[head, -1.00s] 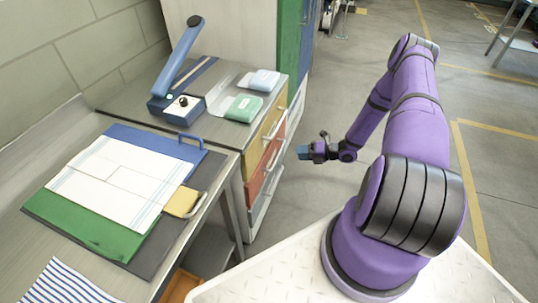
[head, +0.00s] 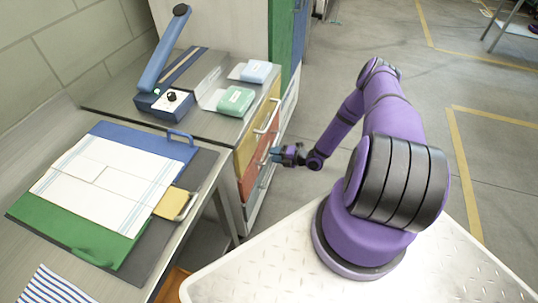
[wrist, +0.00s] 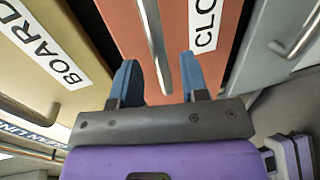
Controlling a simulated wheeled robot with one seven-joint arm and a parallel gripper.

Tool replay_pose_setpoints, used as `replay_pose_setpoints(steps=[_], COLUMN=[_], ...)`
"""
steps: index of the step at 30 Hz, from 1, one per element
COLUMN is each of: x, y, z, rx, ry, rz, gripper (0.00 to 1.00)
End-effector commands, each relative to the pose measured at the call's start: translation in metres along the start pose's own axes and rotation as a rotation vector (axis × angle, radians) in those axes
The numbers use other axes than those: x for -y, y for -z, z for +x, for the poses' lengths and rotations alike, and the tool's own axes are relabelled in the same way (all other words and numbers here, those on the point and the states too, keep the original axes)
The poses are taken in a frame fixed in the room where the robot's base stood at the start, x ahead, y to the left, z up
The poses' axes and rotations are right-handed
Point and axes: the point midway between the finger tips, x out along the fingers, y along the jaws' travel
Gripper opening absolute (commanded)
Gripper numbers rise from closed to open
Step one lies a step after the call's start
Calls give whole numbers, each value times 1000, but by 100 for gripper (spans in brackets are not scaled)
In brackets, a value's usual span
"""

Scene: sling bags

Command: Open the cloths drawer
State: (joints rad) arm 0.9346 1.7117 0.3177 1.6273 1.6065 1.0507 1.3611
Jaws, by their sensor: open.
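The cloths drawer is the orange-red front (head: 247,182), in the middle of the cabinet's stack of drawers. In the wrist view its front (wrist: 190,18) fills the upper middle, with a white label partly reading "CLO" (wrist: 205,22). Its metal bar handle (wrist: 152,38) runs down to between my blue fingers. My gripper (wrist: 160,78) is open and empty, its fingers on either side of the handle's near end. I see no clear contact with the handle. In the head view my gripper (head: 274,155) is close in front of the drawer.
A yellow drawer (head: 244,150), labelled "BOARD" in the wrist view, is above, and a grey drawer (head: 252,208) is below. A worktable with a folded white cloth (head: 95,185) stands at the left. The floor at the right is open.

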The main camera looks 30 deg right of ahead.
Motion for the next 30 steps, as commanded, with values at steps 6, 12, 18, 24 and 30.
replay_pose_setpoints(steps=[6, 12, 18, 24, 30], x=[0, 0, 0, 0, 0], y=[1, 0, 0, 0, 0], z=[24, 30, 30, 30, 29], rx=[-2, 0, 0, 0, 0], ry=[0, 1, 1, 1, 1], rz=[0, 0, 0, 0, 0], gripper=[41, 41, 41, 0, 0])
